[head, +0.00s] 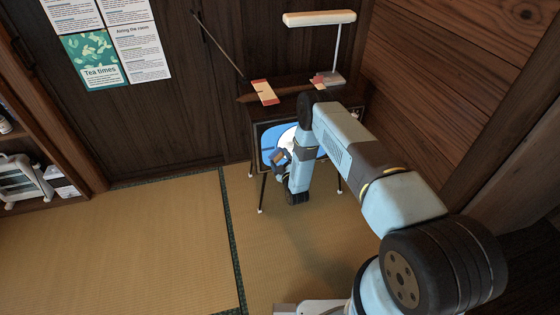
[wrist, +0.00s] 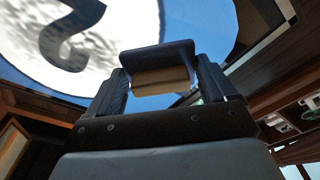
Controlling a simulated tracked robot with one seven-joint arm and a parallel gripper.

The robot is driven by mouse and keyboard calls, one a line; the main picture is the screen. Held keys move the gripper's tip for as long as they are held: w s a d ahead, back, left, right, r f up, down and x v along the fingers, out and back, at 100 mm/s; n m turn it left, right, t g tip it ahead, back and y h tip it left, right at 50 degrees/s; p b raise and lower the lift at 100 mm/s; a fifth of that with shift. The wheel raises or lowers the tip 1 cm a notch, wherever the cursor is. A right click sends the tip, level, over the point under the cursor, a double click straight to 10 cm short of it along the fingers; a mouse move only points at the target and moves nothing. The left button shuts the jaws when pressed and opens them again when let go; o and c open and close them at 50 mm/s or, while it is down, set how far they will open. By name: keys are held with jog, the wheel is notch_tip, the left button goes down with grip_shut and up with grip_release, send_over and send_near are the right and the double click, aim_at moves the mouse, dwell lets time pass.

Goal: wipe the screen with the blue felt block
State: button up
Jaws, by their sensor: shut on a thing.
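The screen (head: 307,153) is the front of a dark television on thin legs against the back wall. It shows blue with a white disc; in the wrist view the screen (wrist: 187,28) fills the top, with a dark curved figure on the disc. My gripper (head: 283,163) is in front of the screen's left part. In the wrist view my gripper (wrist: 162,82) is shut on the felt block (wrist: 157,55), a tan body with a dark blue-grey pad facing the screen. I cannot tell whether the pad touches the glass. My arm hides the screen's right part in the head view.
On the television top lie a red and cream card (head: 264,92) and a white lamp (head: 320,18) with its stand. A thin antenna (head: 218,46) rises at the left. A shelf with a heater (head: 22,180) stands far left. The tatami (head: 130,245) at left is clear.

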aim_at(291, 149)
jog(key=shift+w+a, duration=0.2)
jog(key=shift+w, duration=0.45)
jog(key=shift+w+d, duration=0.35)
jog(key=shift+d, duration=0.8)
jog(key=shift+w+d, duration=0.3)
jog(key=shift+d, duration=0.8)
jog(key=shift+w+d, duration=0.35)
jog(key=shift+d, duration=0.8)
jog(key=shift+w+d, duration=1.45)
jog(key=shift+d, duration=3.5)
jog(key=shift+s+a+r, duration=0.2)
jog(key=shift+a+r, duration=0.15)
jog(key=shift+a, duration=0.25)
jog(key=shift+s+a+r, duration=0.15)
jog(key=shift+a+r, duration=0.2)
jog(key=shift+a, duration=0.25)
jog(key=shift+s+a+r, duration=0.2)
jog(key=shift+a+r, duration=0.15)
jog(key=shift+a, duration=0.25)
